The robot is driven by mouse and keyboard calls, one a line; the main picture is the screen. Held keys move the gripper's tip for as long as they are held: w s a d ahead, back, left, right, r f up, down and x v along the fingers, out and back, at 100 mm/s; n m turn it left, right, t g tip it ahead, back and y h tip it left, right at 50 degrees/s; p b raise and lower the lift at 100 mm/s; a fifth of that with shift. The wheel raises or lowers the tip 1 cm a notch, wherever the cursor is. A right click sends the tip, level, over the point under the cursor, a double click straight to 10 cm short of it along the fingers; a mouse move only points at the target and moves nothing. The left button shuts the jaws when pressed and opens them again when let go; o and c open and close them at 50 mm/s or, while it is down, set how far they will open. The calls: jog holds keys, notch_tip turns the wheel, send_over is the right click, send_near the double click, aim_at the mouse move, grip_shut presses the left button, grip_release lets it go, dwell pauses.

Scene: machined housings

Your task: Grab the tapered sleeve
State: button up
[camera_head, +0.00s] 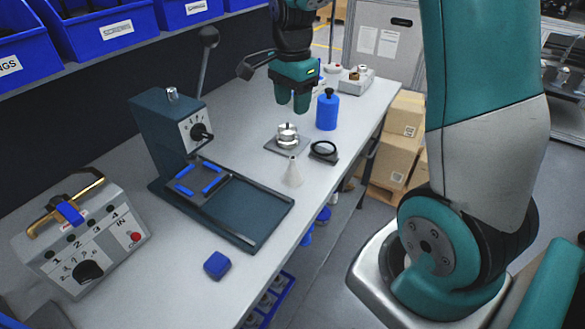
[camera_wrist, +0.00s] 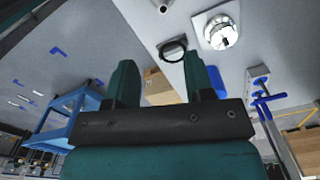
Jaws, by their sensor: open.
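The tapered sleeve (camera_head: 293,172) looks like a pale cone, wide at the bottom and narrow on top, standing upright near the table's right edge. In the wrist view, a small round part with a dark centre (camera_wrist: 162,5) at the top edge appears to be the sleeve seen from above. My gripper (camera_head: 293,103) is open and empty, pointing down over the table farther back than the sleeve and well apart from it. Its two teal fingers also show spread in the wrist view (camera_wrist: 162,82).
Between gripper and sleeve, a metal housing (camera_head: 287,135) sits on a square plate, with a black ring on a stand (camera_head: 323,150) to its right. A blue bottle (camera_head: 327,110) stands close right of the gripper. A dark press (camera_head: 165,135) stands left.

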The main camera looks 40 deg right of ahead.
aim_at(293, 157)
jog(key=shift+m, duration=0.3)
jog(key=f+p, duration=0.1)
jog(key=f, duration=1.1)
jog(key=shift+w+d+f+p, duration=0.1)
jog(key=shift+d+f+p, duration=0.1)
jog(key=shift+p, duration=0.15)
jog(key=shift+w+d+f+p, duration=0.15)
jog(key=shift+f+p, duration=0.65)
jog(key=shift+f, duration=1.7)
grip_shut()
